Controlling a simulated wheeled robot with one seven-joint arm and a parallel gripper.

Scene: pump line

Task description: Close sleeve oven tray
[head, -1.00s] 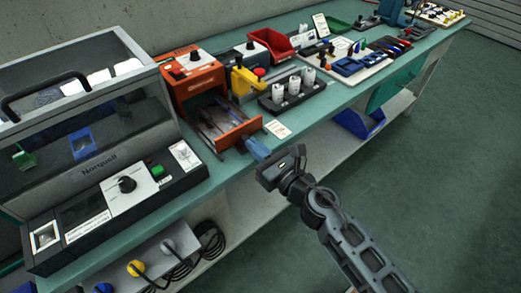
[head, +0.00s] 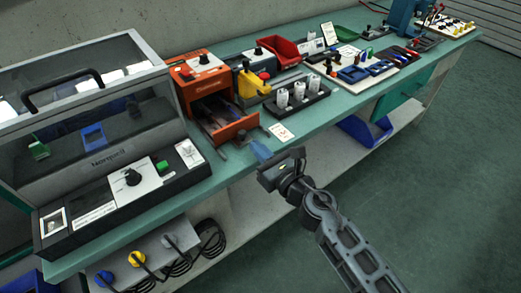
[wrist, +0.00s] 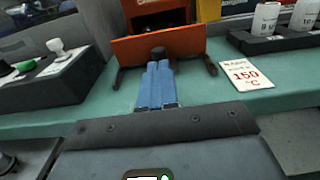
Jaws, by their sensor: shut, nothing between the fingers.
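The sleeve oven (head: 200,78) is an orange box with a dial on top, standing on the green bench. Its tray, with an orange front panel (head: 236,130), is partly pulled out, and dark items lie inside. In the wrist view the tray front (wrist: 185,44) lies straight ahead, with the oven's dark opening behind it. My gripper (head: 250,142) is in front of the panel with its blue fingers together and nothing between them.
A card reading 150 °C (wrist: 245,75) lies right of the tray. A black rack with white bottles (head: 298,97) stands further right. A grey Norquell machine (head: 110,165) stands close on the left. The floor in front of the bench is free.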

